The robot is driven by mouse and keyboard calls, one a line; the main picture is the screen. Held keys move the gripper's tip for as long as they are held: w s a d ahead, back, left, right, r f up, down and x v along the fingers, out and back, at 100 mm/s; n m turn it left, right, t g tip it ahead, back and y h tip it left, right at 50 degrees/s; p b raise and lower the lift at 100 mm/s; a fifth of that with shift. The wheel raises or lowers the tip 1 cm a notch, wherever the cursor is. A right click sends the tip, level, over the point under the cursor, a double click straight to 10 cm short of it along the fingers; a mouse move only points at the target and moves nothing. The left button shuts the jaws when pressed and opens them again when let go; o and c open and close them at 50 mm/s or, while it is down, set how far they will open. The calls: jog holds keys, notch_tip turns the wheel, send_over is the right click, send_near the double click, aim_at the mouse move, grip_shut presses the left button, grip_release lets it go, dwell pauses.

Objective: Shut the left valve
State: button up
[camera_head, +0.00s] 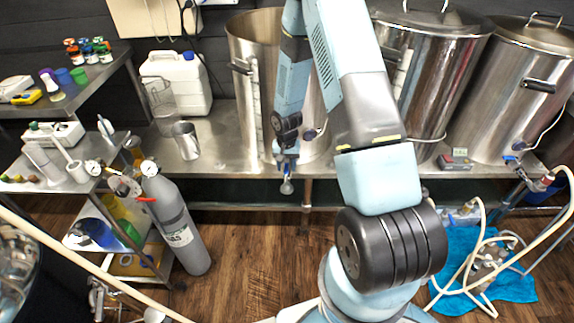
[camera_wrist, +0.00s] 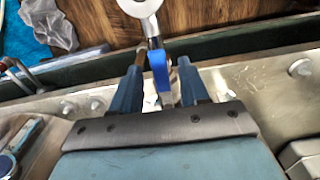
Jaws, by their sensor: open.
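The left valve shows in the wrist view as a round silver metal end (camera_wrist: 143,7) with a blue-sleeved lever (camera_wrist: 159,70) running back from it. In the head view its silver end (camera_head: 286,187) shows just below my gripper, at the front of the left kettle (camera_head: 240,75). My gripper (camera_wrist: 161,62) is open, with one blue finger on each side of the lever. Small gaps seem to show between fingers and lever; contact cannot be told. In the head view my gripper (camera_head: 286,160) hides most of the valve.
Two more steel kettles (camera_head: 425,75) stand to the right on the steel bench (camera_head: 225,150). The right kettle's valve (camera_head: 512,160) has a hose. A grey gas cylinder (camera_head: 175,225) and shelves stand left. Hoses lie on a blue cloth (camera_head: 515,285) at right. Wooden floor between is clear.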

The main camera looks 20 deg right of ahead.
jog(key=shift+c, duration=0.3)
grip_shut()
jog(key=shift+d, duration=0.15)
dwell(0.3)
